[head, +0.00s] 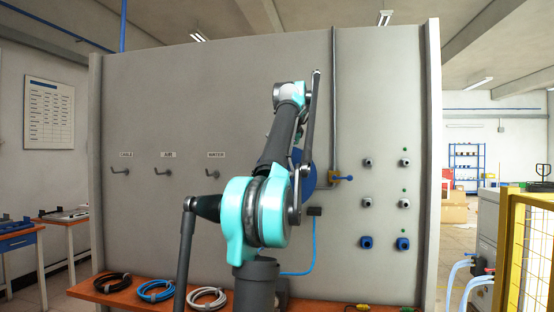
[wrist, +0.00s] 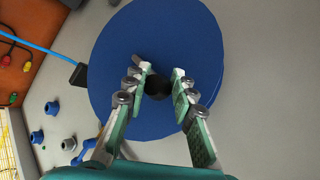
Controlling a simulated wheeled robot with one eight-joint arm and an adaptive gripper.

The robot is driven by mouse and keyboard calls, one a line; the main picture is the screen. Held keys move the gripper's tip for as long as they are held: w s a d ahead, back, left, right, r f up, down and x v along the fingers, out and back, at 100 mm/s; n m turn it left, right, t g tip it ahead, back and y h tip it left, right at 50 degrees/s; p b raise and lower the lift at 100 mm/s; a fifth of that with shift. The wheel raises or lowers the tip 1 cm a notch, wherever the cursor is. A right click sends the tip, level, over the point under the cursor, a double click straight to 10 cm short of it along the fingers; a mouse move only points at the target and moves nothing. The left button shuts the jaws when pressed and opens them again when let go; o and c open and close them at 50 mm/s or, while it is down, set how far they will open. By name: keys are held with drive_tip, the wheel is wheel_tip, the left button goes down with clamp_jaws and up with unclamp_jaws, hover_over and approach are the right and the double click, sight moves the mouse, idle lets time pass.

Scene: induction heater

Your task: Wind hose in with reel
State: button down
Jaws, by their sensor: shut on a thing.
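The hose reel shows as a large blue disc (wrist: 205,40) in the wrist view. In the head view the reel (head: 310,178) is mostly hidden behind my arm. My gripper (wrist: 164,73) is in front of the disc, shut on a black knob (wrist: 157,87) near the middle of the disc. The blue hose (wrist: 30,44) runs to a black block (wrist: 78,74) at the disc's edge. In the head view the hose (head: 314,250) hangs below the black block (head: 314,211) and bends left near the bench. My gripper is hidden in the head view.
The reel is on a grey wall panel (head: 230,100) with hooks (head: 165,172) at left and sockets (head: 403,203) at right. An orange bench (head: 130,290) with coiled hoses (head: 207,298) runs below.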

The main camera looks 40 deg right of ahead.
drive_tip(key=shift+s+d+f+m+t+y, duration=0.35)
drive_tip(key=shift+s+d+m+t+y, duration=0.1)
drive_tip(key=shift+s+d+t, duration=0.25)
drive_tip(key=shift+s+d+f+m+t+y, duration=0.35)
drive_tip(key=shift+s+d+m+t, duration=0.25)
drive_tip(key=shift+t, duration=0.25)
drive_tip(key=shift+s+d+f+m+t+y, duration=0.4)
drive_tip(key=shift+s+d+t, duration=0.1)
drive_tip(key=shift+s+t, duration=0.25)
drive_tip(key=shift+d, duration=0.1)
drive_tip(key=c, duration=1.3)
unclamp_jaws()
drive_tip(key=shift+d, duration=0.1)
drive_tip(key=shift+o, duration=0.2)
drive_tip(key=shift+s, duration=0.1)
drive_tip(key=v, duration=1.2)
